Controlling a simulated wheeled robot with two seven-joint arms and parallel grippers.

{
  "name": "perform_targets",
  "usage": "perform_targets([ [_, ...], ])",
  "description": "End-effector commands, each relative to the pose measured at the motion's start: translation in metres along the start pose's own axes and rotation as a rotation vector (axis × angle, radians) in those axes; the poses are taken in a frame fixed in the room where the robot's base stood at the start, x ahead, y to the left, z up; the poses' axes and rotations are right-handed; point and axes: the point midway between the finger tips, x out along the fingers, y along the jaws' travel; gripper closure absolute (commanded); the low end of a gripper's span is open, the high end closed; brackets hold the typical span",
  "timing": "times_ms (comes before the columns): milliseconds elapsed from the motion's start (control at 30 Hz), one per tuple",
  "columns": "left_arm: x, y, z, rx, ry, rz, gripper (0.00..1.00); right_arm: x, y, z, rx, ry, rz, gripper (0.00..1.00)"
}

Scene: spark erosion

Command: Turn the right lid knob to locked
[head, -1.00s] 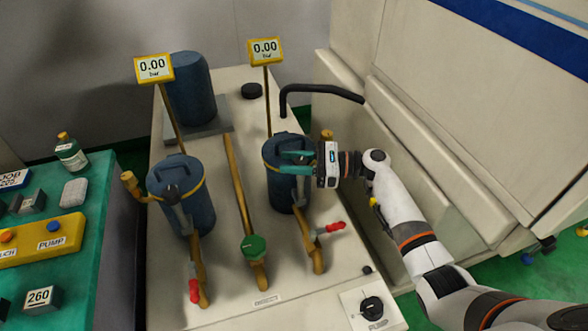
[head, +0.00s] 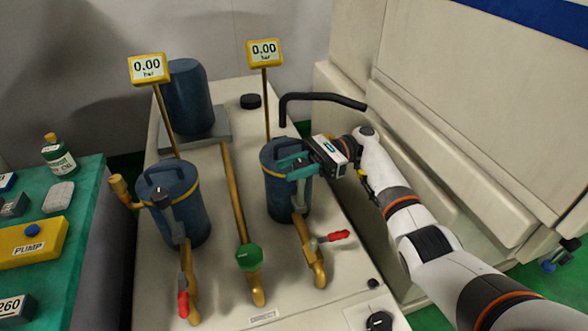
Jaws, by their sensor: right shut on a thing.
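The right filter canister (head: 287,202) is a blue cylinder with a yellow band under its blue lid (head: 284,147). My right gripper (head: 284,169) reaches in from the right, its two teal fingers over the front of the lid. It is shut on the right lid knob, which is mostly hidden between the fingers, so I cannot read its position. The left canister (head: 187,218) has a similar lid with a dark knob (head: 161,197) at its front, untouched. My left gripper is not in view.
Yellow gauges reading 0.00 stand behind the left (head: 149,69) and right (head: 264,53) canisters. A black bent pipe (head: 320,97) rises close behind my right gripper. A red-handled valve (head: 338,236) and a green knob (head: 249,257) are in front. A beige cabinet (head: 450,130) bounds the right.

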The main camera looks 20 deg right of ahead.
Motion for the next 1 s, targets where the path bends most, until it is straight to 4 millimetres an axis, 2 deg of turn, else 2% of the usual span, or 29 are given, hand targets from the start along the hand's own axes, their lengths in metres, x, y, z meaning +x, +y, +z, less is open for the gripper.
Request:
perform_targets([
  [333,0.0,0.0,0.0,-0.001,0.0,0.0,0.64,0.001,-0.001,0.002,0.004,-0.002,-0.006,0.89],
  [367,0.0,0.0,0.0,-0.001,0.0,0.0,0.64,0.001,-0.001,0.002,0.004,-0.002,-0.006,0.64],
  [500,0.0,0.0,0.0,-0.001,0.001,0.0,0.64,0.001,-0.001,0.002,0.003,-0.002,-0.005,0.44],
  [800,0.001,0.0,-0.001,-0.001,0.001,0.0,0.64,-0.002,0.0,0.001,0.002,-0.001,-0.003,0.44],
  [867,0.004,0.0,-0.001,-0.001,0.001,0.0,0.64,-0.007,0.0,0.002,0.002,-0.002,-0.001,0.44],
  [1000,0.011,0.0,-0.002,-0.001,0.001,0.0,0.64,-0.029,0.001,0.003,0.002,-0.001,0.0,0.44],
])
